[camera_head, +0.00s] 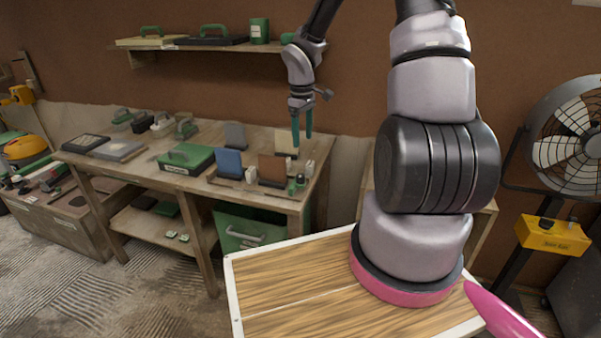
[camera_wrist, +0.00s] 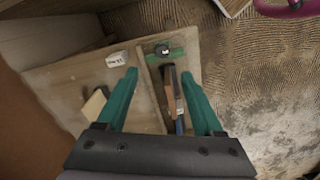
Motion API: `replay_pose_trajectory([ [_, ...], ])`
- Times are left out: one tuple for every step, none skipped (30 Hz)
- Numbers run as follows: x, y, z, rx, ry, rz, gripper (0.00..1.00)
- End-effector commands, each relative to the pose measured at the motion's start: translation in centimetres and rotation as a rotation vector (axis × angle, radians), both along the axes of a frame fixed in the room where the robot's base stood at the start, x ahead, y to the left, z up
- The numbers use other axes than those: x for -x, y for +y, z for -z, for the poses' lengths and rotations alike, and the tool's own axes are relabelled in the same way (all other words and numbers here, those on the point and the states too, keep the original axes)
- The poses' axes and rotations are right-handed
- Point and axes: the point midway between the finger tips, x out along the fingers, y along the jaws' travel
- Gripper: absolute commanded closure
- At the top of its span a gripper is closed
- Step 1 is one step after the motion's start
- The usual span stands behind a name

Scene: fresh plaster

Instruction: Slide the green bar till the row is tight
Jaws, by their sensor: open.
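The green bar (camera_head: 297,187) stands at the right end of a shallow wooden tray (camera_head: 246,188) on the workbench. In the wrist view the green bar (camera_wrist: 174,57) lies across the tray's end and carries a dark round knob. A brown panel (camera_head: 272,168) and a blue panel (camera_head: 229,162) stand in the tray to its left, with a gap between them in the head view. In the wrist view the brown panel (camera_wrist: 171,100) and blue panel (camera_wrist: 180,124) show between my fingers. My gripper (camera_head: 302,140) is open and empty, above and behind the row, apart from the bar.
A small white labelled block (camera_wrist: 117,59) lies beside the tray. A green box (camera_head: 186,158) is left of the tray. A shelf (camera_head: 200,45) hangs above the bench; a fan (camera_head: 570,140) stands right.

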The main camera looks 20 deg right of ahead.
Motion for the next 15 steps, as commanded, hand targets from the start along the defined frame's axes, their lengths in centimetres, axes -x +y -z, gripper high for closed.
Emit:
replay_pose_trajectory([
  [-0.2,0.2,1.2,-0.012,0.012,-0.019,0.31],
  [-0.4,0.3,1.7,-0.017,0.015,-0.031,0.31],
  [-0.5,0.4,2.2,-0.023,0.020,-0.043,0.31],
  [-0.5,0.5,2.5,-0.025,0.021,-0.049,0.31],
  [-0.6,0.5,2.7,-0.027,0.023,-0.054,0.31],
  [-0.6,0.5,3.0,-0.029,0.025,-0.058,0.31],
  [-0.6,0.5,3.3,-0.030,0.025,-0.060,0.31],
  [-0.6,0.5,3.5,-0.029,0.026,-0.062,0.31],
  [-0.6,0.6,3.9,-0.030,0.025,-0.063,0.31],
  [-0.6,0.6,4.3,-0.030,0.025,-0.063,0.31],
  [-0.6,0.6,4.8,-0.030,0.027,-0.061,0.31],
  [-0.5,0.5,5.5,-0.030,0.028,-0.062,0.31],
  [-0.5,0.5,6.0,-0.029,0.028,-0.062,0.31],
  [-0.5,0.6,6.6,-0.030,0.028,-0.061,0.31],
  [-0.5,0.6,7.4,-0.030,0.028,-0.062,0.31],
])
